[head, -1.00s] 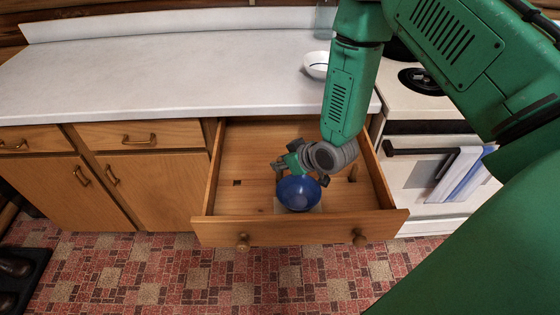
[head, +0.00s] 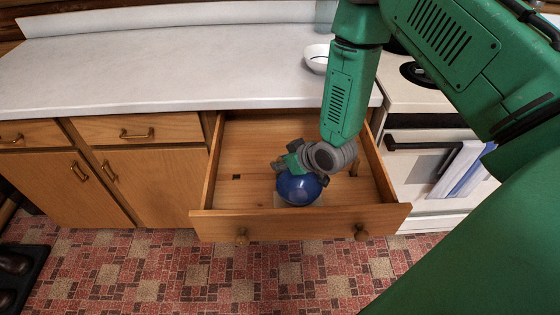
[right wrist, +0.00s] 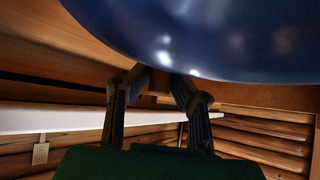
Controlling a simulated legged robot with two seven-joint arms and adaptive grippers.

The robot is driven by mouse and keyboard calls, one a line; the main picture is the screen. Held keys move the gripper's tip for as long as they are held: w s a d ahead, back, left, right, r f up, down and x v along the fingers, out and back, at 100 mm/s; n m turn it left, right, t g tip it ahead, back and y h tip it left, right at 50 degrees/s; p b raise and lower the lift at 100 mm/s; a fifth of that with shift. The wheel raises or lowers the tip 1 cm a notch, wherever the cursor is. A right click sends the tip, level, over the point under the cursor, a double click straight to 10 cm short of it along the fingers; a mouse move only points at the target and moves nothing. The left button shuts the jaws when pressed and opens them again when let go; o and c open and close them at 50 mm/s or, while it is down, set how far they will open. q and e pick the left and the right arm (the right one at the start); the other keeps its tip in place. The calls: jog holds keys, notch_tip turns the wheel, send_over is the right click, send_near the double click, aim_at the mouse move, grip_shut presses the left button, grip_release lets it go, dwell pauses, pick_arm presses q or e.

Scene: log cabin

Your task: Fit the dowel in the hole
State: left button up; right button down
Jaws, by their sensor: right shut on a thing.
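The open wooden drawer (head: 213,175) has a small dark hole (head: 236,177) in its floor at the left. A short upright wooden peg (head: 354,169), which looks like the dowel, stands in the right part, partly behind my arm. A shiny dark blue rounded bowl (head: 298,188) is in the front middle of the drawer. My right gripper (head: 298,166) is at the bowl's back edge and appears shut on it. My left gripper is out of view.
A pale flat piece (head: 314,203) lies under the bowl. The drawer front (head: 300,224) and side walls bound the space. A mostly clear counter (head: 180,65) with a white bowl (head: 317,58) is behind. A white stove (head: 440,205) with a hanging towel stands right.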

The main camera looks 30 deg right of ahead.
jog(key=shift+f, duration=0.25)
jog(key=c, duration=1.4)
grip_release()
jog(key=shift+o, duration=0.2)
jog(key=shift+s+r, duration=0.15)
jog(key=shift+s, duration=0.05)
jog(key=v, duration=1.1)
jog(key=shift+d+r, duration=0.15)
jog(key=shift+s, duration=0.1)
